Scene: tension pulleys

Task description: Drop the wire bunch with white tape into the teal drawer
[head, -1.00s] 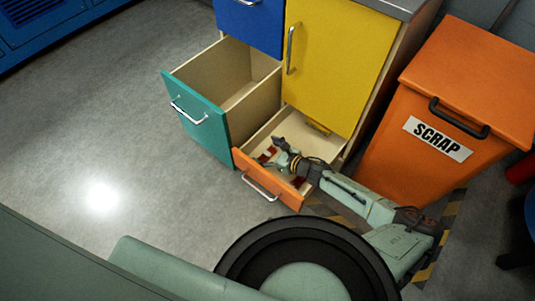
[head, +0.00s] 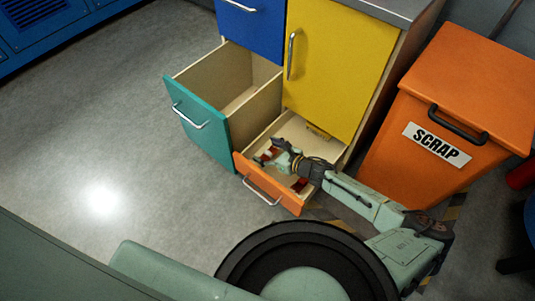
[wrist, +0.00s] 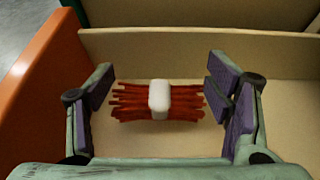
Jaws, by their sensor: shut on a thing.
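The wire bunch (wrist: 159,101) is a bundle of red wires with a white tape band round its middle. In the wrist view it lies lengthwise between the two purple-padded fingers of my gripper (wrist: 160,98). The bunch shows there only as a small red patch. The teal drawer (head: 198,123) stands open just left of the orange one.
Another red item (head: 300,184) lies in the orange drawer near its front right. A yellow door (head: 338,65) and a blue drawer front (head: 250,25) are above. An orange scrap bin (head: 425,165) stands on the right. The floor at left is clear.

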